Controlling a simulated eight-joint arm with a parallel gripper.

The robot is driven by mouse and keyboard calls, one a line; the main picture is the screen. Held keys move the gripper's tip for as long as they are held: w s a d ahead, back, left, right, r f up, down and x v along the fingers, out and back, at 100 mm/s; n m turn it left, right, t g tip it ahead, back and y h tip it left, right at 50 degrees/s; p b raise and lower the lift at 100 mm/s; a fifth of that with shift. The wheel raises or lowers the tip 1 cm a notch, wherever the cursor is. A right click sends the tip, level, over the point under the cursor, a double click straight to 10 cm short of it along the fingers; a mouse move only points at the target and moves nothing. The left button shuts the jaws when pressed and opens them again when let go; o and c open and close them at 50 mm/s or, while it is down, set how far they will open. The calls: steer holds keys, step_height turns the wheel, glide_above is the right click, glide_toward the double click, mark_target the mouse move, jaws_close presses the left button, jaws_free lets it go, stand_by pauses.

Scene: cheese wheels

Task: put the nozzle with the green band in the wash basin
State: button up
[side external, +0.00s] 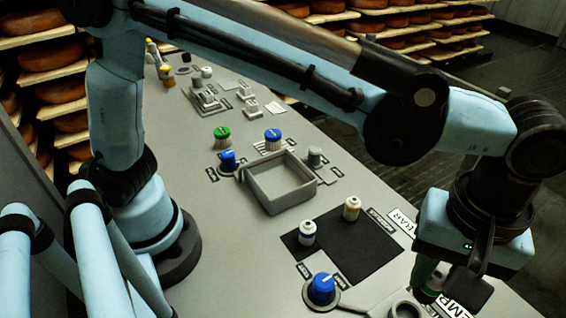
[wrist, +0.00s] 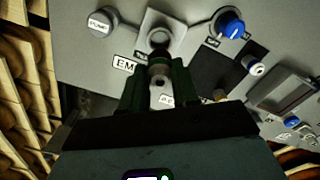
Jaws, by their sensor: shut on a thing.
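My gripper (wrist: 158,82) is shut on a small cylindrical piece (wrist: 160,72), which looks like a nozzle. Dark green shows around the jaws, but I cannot clearly make out a band on the piece. In the side view my gripper (side external: 432,282) is low at the front right, beside a ring-shaped holder (side external: 405,309). The wash basin (side external: 272,205), a square grey open tray, is in the middle of the bench, apart from my gripper; it also shows at the right of the wrist view (wrist: 253,96). The basin looks empty.
A blue-banded nozzle (side external: 307,234) and a yellow-banded nozzle (side external: 351,208) stand on a black mat (side external: 362,262) between my gripper and the basin. A blue knob (side external: 321,288) is near the front. Blue and green knobs (side external: 222,134) sit behind and left of the basin.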

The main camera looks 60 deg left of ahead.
steer(key=shift+r, duration=0.45)
steer(key=a+r+n, duration=0.2)
steer(key=a+n, duration=0.6)
steer(key=a, duration=0.5)
steer(key=n, duration=1)
glide_above(279, 186)
step_height(279, 186, down, 10)
steer(key=shift+r, duration=0.25)
steer(key=shift+f, duration=2.05)
steer(key=shift+f, duration=0.1)
steer(key=o, duration=1)
steer(key=shift+o, duration=0.2)
